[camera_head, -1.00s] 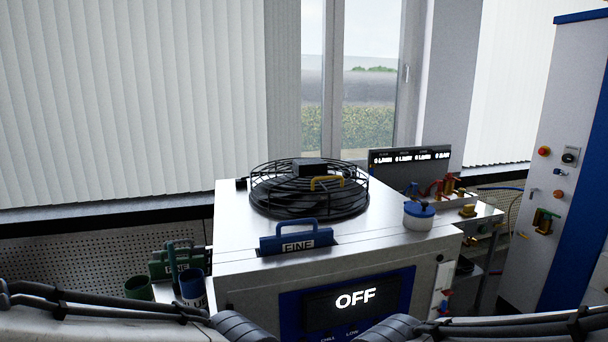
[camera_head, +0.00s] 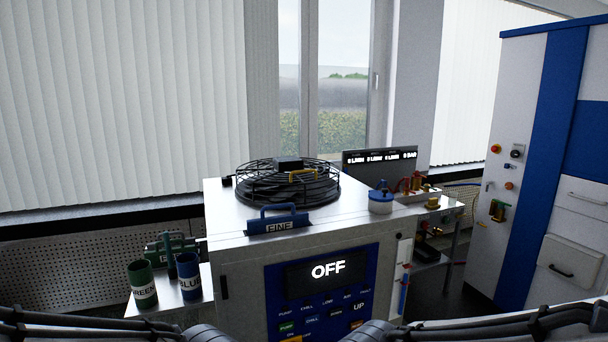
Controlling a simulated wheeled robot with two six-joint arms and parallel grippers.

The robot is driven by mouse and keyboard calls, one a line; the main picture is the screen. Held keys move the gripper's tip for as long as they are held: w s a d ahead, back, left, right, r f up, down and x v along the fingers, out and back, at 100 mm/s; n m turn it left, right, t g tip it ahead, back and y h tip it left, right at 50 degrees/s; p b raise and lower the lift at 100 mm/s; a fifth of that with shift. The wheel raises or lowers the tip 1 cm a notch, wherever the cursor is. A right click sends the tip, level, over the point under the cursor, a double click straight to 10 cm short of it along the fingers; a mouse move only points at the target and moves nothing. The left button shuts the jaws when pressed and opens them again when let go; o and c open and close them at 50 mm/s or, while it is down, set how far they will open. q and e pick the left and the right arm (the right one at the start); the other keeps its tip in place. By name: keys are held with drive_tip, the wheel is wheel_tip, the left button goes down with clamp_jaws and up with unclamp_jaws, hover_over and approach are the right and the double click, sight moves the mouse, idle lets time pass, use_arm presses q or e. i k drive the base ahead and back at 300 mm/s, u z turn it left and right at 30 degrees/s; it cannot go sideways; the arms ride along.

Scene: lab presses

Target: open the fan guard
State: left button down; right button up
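The fan guard (camera_head: 262,181) is a round black wire cage lying flat on top of a white machine (camera_head: 340,223). It looks closed over the dark fan. A yellow handle (camera_head: 303,174) stands on its right part, and a black box (camera_head: 287,163) sits at its back. A small black block (camera_head: 227,181) is at its left edge, perhaps a hinge or latch. My two arms show only as dark links along the bottom edge, well below and in front of the guard. Neither gripper is in view.
A blue-handled FINE filter (camera_head: 277,220) sits at the top's front edge. A white pot with blue lid (camera_head: 380,200) stands on the right. Green (camera_head: 142,285) and blue (camera_head: 188,276) cups stand on a left side table. A tall cabinet (camera_head: 515,150) is at right.

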sight(294, 165)
drive_tip(key=u, duration=0.05)
drive_tip(key=k, duration=0.7)
drive_tip(key=z, duration=0.8)
drive_tip(key=i, duration=0.7)
drive_tip(key=z, duration=0.55)
drive_tip(key=i, duration=0.8)
drive_tip(key=u, duration=0.7)
drive_tip(key=i, duration=0.5)
drive_tip(key=u, duration=0.6)
